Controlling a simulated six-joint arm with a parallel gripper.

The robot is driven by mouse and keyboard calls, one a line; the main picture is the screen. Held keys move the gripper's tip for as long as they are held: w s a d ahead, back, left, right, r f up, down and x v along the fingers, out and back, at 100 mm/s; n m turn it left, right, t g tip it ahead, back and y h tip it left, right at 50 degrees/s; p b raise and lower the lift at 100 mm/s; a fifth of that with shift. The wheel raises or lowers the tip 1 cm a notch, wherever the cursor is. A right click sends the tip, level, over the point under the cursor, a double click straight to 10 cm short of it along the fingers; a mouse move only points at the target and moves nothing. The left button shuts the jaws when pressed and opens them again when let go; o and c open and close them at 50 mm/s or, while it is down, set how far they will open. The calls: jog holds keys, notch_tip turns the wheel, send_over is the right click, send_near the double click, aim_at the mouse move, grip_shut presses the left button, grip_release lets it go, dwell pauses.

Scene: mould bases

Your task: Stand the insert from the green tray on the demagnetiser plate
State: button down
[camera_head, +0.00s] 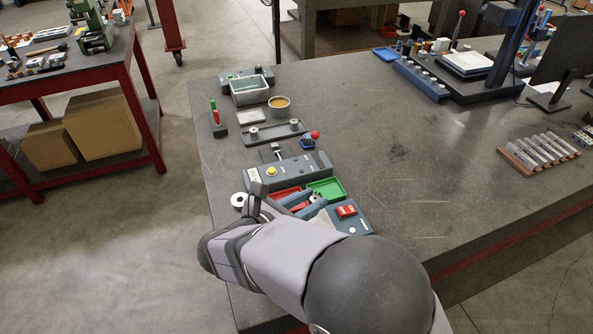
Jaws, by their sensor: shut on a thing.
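The green tray (337,187) lies near the left edge of the bench, beside a red tray (277,193). My gripper (317,197) reaches in from the lower left, with its fingers at the near edge of the green tray. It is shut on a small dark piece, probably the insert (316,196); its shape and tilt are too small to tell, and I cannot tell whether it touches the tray. A blue-grey unit with a red switch (347,211), possibly the demagnetiser plate, sits just right of my gripper, partly hidden by my arm.
A grey box with a yellow button (271,171) stands behind the trays. A white ring (239,199) lies at the left. The bench's middle is clear.

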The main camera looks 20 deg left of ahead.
jog(key=shift+s+d+f+m+h, duration=0.15)
jog(key=shift+d+m+h, duration=0.45)
jog(key=shift+d+h, duration=0.1)
jog(key=shift+f, duration=0.2)
jog(key=shift+f+b, duration=2.5)
jog(key=shift+f, duration=0.35)
jog(key=c, duration=1.4)
grip_release()
